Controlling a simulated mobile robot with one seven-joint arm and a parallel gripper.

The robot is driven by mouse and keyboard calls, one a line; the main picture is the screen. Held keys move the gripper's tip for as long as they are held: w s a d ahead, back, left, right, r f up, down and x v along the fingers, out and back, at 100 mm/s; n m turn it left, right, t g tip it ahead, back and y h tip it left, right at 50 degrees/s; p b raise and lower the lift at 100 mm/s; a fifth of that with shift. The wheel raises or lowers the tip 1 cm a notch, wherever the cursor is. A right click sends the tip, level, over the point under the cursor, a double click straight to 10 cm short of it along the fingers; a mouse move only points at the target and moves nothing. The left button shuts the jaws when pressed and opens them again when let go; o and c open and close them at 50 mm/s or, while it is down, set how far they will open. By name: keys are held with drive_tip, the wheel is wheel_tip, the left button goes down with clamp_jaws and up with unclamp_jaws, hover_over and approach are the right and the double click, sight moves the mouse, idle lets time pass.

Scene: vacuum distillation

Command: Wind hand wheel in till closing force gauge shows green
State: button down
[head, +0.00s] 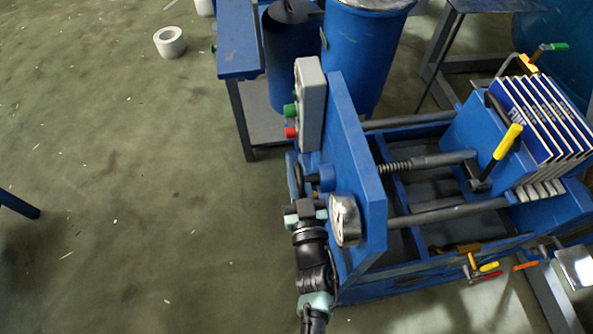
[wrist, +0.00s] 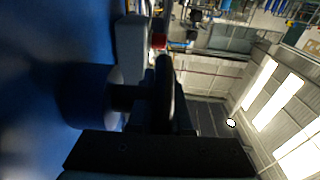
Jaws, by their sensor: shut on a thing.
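The hand wheel (head: 297,178) is a dark wheel on the left side of the blue end plate (head: 357,180), seen nearly edge-on. In the wrist view its black rim (wrist: 166,88) stands upright in front of a blue hub. My gripper (head: 303,205) is at the near side of the wheel, shut on its rim. The wrist view shows the dark gripper (wrist: 163,120) around the rim, with the fingertips in deep shadow. The closing force gauge (head: 344,220) is a round silver-cased dial on the end plate, right of my gripper. Its face is too oblique to read.
A grey button box (head: 310,100) with green (head: 290,110) and red (head: 291,132) buttons stands above the wheel. A threaded screw (head: 420,162) runs right towards the white-and-blue plate pack (head: 545,115). A blue table (head: 238,40) stands behind. The floor at left is mostly clear.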

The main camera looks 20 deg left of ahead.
drive_tip(key=shift+b, duration=0.3)
drive_tip(key=c, duration=0.8)
unclamp_jaws()
drive_tip(key=shift+c, duration=0.2)
drive_tip(key=v, duration=1.3)
drive_tip(key=shift+f+p, duration=0.2)
drive_tip(key=shift+p, duration=0.15)
